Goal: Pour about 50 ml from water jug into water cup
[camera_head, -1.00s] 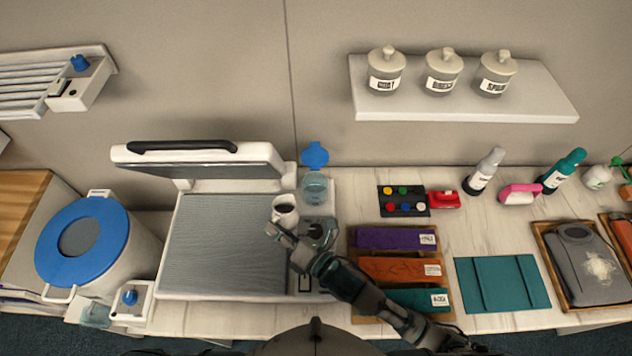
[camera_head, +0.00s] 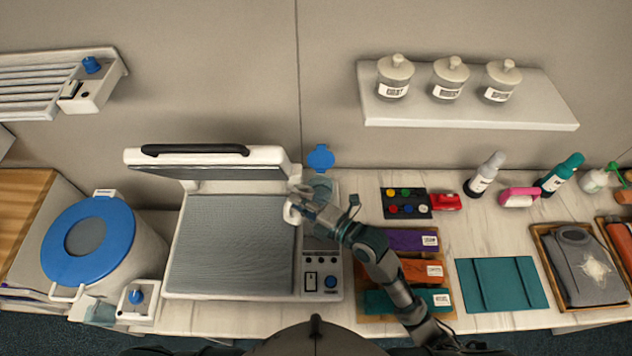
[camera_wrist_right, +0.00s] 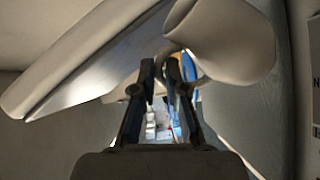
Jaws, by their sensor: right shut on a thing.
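I cannot see the liquid level or any stream. My left gripper is not in view.
The open press (camera_head: 230,245) lies left of my right arm. A control panel (camera_head: 321,280) is in front. Purple, orange and teal folded cloths (camera_head: 408,240) and a palette (camera_head: 405,203) lie to the right. A blue-lidded white pot (camera_head: 150,250) stands at the left.

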